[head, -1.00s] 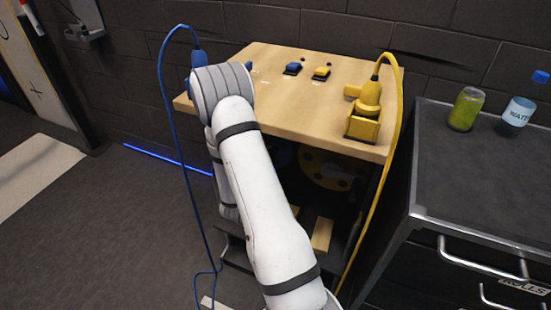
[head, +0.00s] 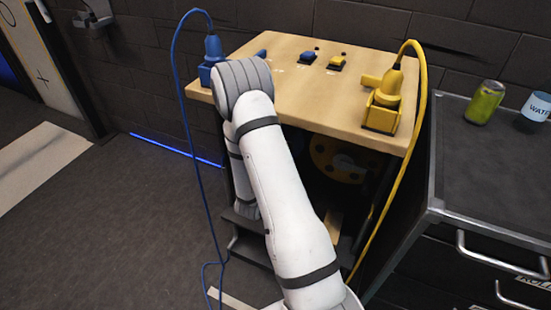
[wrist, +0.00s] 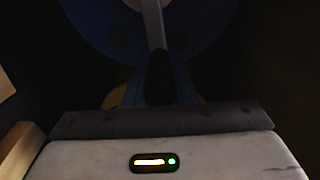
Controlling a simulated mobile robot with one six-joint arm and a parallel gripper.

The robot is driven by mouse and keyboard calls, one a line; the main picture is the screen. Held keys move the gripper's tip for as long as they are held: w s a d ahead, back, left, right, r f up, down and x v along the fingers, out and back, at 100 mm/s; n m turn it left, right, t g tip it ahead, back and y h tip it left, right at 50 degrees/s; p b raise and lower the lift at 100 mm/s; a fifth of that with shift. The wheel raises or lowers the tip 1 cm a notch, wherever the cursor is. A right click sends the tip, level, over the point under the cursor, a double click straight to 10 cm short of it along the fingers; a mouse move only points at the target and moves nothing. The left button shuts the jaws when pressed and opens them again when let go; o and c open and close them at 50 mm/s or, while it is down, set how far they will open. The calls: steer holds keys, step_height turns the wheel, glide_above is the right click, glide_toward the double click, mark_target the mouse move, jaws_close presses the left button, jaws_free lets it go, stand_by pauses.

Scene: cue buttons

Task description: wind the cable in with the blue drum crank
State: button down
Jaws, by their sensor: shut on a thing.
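In the wrist view, the blue drum (wrist: 100,25) fills the top, in shadow. Its crank (wrist: 152,20) shows as a pale grey arm running down the middle to a dark handle (wrist: 160,75). My gripper (wrist: 160,92) is shut on that dark handle, in front of the drum. The fingertips are dim and hard to make out. In the head view, my white arm reaches down to the shelf space under the wooden table (head: 300,90) and hides the blue drum, the crank and my gripper. A blue cable (head: 182,120) runs from a blue plug (head: 211,55) to the floor.
A yellow drum (head: 338,160) sits under the table, right of my arm. A yellow cable (head: 420,110) hangs down the right side. Blue (head: 308,58) and yellow (head: 336,63) buttons are on the tabletop. A dark cabinet (head: 490,180) stands close on the right.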

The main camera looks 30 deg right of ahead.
steer(key=c, duration=1.7)
jaws_free()
steer(key=shift+d, duration=0.25)
steer(key=shift+o, duration=0.9)
steer(key=shift+d+f, duration=0.1)
steer(key=shift+d, duration=0.05)
steer(key=o, duration=0.3)
steer(key=shift+a, duration=0.2)
steer(key=shift+a, duration=0.1)
steer(key=v, duration=0.7)
steer(key=shift+s+a, duration=0.25)
